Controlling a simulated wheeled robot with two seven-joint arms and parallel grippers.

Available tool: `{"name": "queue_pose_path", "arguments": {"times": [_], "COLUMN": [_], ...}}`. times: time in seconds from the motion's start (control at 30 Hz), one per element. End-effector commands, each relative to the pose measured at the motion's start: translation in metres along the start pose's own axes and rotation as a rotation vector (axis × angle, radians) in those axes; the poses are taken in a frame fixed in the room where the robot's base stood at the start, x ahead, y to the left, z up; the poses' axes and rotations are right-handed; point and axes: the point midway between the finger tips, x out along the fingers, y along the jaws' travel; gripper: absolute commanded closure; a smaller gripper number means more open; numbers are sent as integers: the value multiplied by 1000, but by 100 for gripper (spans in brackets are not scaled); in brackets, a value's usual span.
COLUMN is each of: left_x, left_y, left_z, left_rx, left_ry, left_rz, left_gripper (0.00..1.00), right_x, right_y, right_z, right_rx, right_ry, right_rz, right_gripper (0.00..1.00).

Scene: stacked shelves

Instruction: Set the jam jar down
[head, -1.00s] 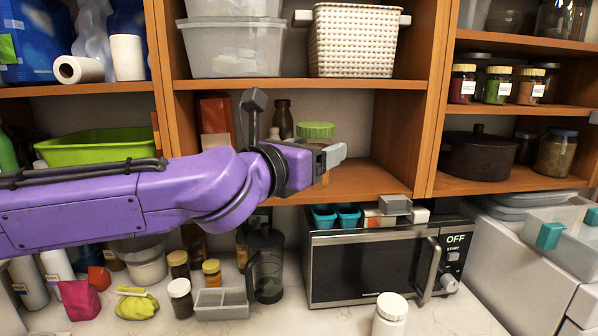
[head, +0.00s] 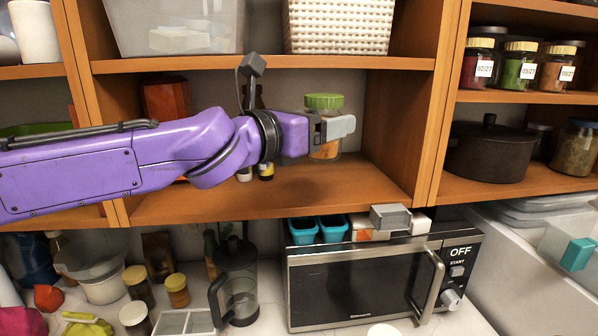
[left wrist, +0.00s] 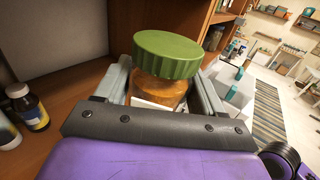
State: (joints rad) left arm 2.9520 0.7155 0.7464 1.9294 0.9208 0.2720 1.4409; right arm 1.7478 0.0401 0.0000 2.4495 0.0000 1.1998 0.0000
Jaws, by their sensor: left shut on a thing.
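The jam jar (head: 323,104) has a green ribbed lid and amber contents. My left gripper (head: 332,130) is shut on it, and the jar looks upright. It also shows between the two fingers in the left wrist view (left wrist: 167,57). The jar is in the open middle shelf bay, over the wooden shelf board (head: 300,200). Its base is partly hidden by the gripper, and I cannot tell whether it touches the board. My right gripper is not in view.
Small bottles (left wrist: 28,110) and a reddish-brown box (head: 166,98) stand left in the bay, partly behind my arm. The board is bare to the right, up to the side panel (head: 398,130). A microwave (head: 365,285) with blue cups (head: 332,229) on top stands below.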

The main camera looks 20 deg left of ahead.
Motion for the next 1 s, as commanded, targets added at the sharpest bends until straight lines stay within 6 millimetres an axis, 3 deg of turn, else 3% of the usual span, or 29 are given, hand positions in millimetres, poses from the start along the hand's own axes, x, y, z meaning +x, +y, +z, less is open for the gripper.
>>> {"name": "queue_pose_path", "arguments": {"times": [0.13, 0.17, 0.2, 0.4, 0.5, 0.77, 1.0], "left_x": [9, 12, 20, 41, 53, 67, 70], "left_y": [10, 14, 23, 49, 64, 80, 84], "left_z": [-1, -9, -24, -43, -66, -82, -119], "left_rx": [11, 11, 11, 9, 3, 3, 5], "left_ry": [3, 6, 3, 3, 5, 3, 1], "left_rz": [-3, -2, 0, 0, -2, -4, -4], "left_gripper": [82, 82, 82, 82, 82, 82, 82], "right_x": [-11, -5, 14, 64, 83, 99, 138], "right_y": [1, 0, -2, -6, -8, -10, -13], "right_z": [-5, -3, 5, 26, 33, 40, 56], "right_rx": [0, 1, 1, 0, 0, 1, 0], "right_ry": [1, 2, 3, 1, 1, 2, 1], "right_rz": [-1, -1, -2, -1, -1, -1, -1], "right_gripper": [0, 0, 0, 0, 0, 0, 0]}}
